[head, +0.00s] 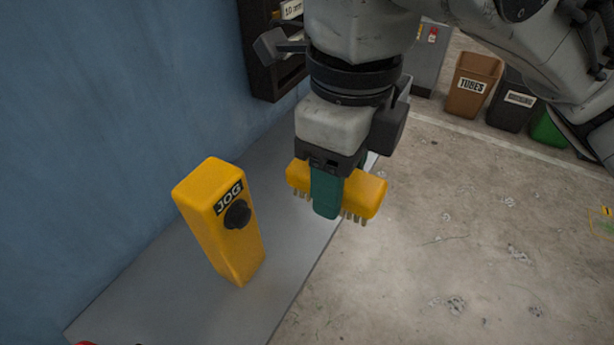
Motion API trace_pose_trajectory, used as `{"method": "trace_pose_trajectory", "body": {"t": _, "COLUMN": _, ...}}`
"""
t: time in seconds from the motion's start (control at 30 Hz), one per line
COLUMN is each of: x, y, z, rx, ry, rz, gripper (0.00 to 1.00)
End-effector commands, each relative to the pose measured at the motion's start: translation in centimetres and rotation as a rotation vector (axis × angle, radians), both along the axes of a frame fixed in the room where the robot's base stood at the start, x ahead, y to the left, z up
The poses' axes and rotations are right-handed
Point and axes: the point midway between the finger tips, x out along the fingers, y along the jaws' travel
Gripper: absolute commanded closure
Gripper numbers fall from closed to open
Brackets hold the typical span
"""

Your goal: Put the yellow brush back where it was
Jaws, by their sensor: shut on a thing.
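The yellow brush (366,194) is in the head view, just right of the middle, with its pale bristles pointing down. My gripper (327,192) is shut on the brush around its middle, with a green finger in front. The brush is held near the right edge of a grey shelf (165,290). I cannot tell its exact height above the shelf. The far finger and the middle of the brush are hidden behind the near finger.
A yellow box labelled JOG (218,232) with a black knob stands on the shelf, left of the brush. A blue wall (110,110) bounds the left. A dark rack (262,65) hangs on it. Bins, including a brown TUBES bin (473,85), stand at the back right. Open floor lies right.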

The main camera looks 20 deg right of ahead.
Motion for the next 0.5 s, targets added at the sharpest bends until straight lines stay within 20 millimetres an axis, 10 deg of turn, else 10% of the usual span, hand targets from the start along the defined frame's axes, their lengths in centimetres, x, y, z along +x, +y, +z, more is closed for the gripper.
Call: {"method": "trace_pose_trajectory", "body": {"t": 0.5, "x": 9.6, "y": -2.8, "z": -5.8, "rx": 0.002, "ry": 0.006, "rz": -0.002, "gripper": 0.73}}
